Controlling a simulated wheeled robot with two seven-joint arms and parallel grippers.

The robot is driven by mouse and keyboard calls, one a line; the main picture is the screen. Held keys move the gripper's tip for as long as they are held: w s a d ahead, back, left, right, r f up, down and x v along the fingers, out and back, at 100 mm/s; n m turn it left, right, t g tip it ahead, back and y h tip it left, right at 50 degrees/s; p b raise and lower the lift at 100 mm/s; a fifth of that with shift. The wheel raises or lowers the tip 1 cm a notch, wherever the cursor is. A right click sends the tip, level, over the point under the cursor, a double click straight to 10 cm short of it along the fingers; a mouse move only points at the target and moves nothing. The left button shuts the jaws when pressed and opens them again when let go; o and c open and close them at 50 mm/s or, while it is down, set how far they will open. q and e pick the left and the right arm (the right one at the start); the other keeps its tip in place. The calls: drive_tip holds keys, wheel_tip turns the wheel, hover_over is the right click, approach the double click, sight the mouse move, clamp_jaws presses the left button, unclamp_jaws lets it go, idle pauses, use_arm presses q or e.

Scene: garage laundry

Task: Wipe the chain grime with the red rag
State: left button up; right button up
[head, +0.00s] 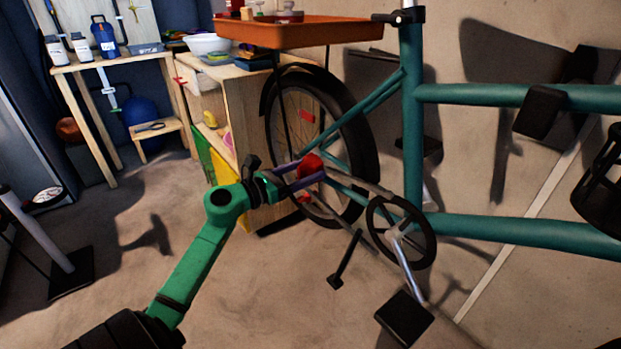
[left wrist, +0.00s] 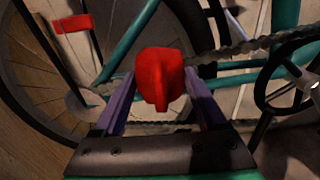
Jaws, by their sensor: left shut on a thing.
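My left gripper (head: 300,180) reaches in from the left on a green arm and is shut on the red rag (head: 312,164). In the left wrist view the rag (left wrist: 160,78) is bunched between the purple fingers (left wrist: 155,100). The rag is beside the bicycle chain (left wrist: 235,50), which runs from the rear wheel to the chainring (head: 400,232); I cannot tell whether they touch. Grime on the chain cannot be made out. My right gripper is not in view.
The teal bicycle frame (head: 411,130) fills the right side, with its rear wheel (head: 362,150) and pedals (head: 404,318) near the arm. An orange tray (head: 300,33) stands above the wheel. A wooden cabinet (head: 245,110) is behind the gripper. Floor at lower left is mostly clear.

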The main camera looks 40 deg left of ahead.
use_arm(q)
drive_tip(key=shift+w+a+f+b, duration=0.15)
drive_tip(key=shift+a+f+b, duration=0.15)
drive_tip(key=shift+a, duration=0.2)
drive_tip(key=shift+w+a+f+b, duration=0.1)
drive_tip(key=shift+a+f+b, duration=0.05)
drive_tip(key=shift+a+b, duration=0.3)
drive_tip(key=shift+a+r, duration=0.1)
drive_tip(key=shift+a, duration=0.1)
drive_tip(key=shift+r, duration=0.1)
drive_tip(key=shift+b+v, duration=0.3)
drive_tip(key=shift+v, duration=2.65)
drive_tip(key=v, duration=0.3)
drive_tip(key=shift+w+d, duration=0.1)
